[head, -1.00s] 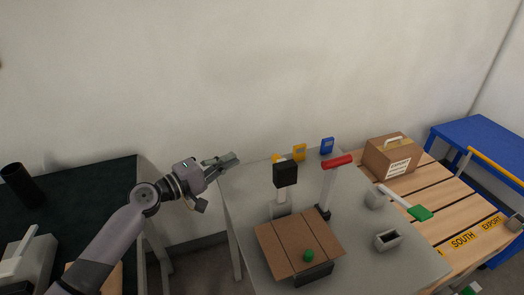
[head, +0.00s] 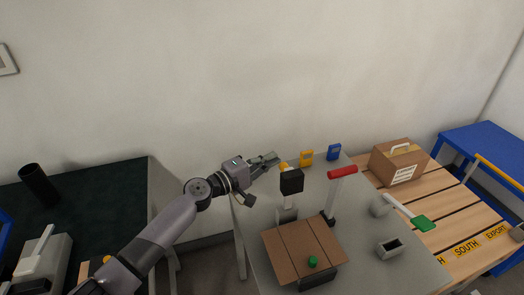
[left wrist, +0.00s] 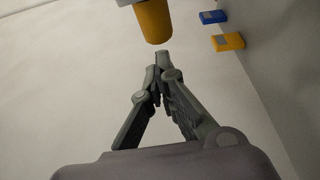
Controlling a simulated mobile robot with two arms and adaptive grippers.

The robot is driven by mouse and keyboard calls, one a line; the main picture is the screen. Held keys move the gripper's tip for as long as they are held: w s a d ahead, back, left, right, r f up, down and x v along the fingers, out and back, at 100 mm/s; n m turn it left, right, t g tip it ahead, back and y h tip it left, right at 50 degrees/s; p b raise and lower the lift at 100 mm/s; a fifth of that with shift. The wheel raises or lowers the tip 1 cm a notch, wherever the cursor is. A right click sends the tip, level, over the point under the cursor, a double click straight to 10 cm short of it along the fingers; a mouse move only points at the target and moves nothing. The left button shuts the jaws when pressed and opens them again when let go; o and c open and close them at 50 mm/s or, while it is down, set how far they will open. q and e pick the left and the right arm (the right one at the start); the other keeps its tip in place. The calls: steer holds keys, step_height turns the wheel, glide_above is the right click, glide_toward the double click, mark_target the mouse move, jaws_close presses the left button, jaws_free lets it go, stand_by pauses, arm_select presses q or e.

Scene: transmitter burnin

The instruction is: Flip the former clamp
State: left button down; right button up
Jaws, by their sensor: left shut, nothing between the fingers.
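A lever with a red handle (head: 342,172) stands upright on the grey table, its black foot (head: 328,220) at the back of a brown slatted board (head: 300,252) with a green knob (head: 312,262). It looks like the clamp, though I cannot be sure. A black block (head: 291,181) stands on a pale post left of it. My left gripper (head: 275,158) is shut and empty, above the table's back left, left of the lever and apart from it. In the left wrist view its fingertips (left wrist: 161,62) meet just below an orange cylinder (left wrist: 153,22).
A yellow box (head: 306,158) and a blue box (head: 334,152) stand at the table's back edge. A small open grey box (head: 389,248) and a green-ended paddle (head: 423,223) lie to the right. A cardboard carton (head: 398,161) sits on the slatted wooden surface beyond.

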arm_select(q)
steer(key=shift+s+d, duration=0.2)
steer(key=shift+s, duration=0.2)
steer(key=shift+f, duration=0.1)
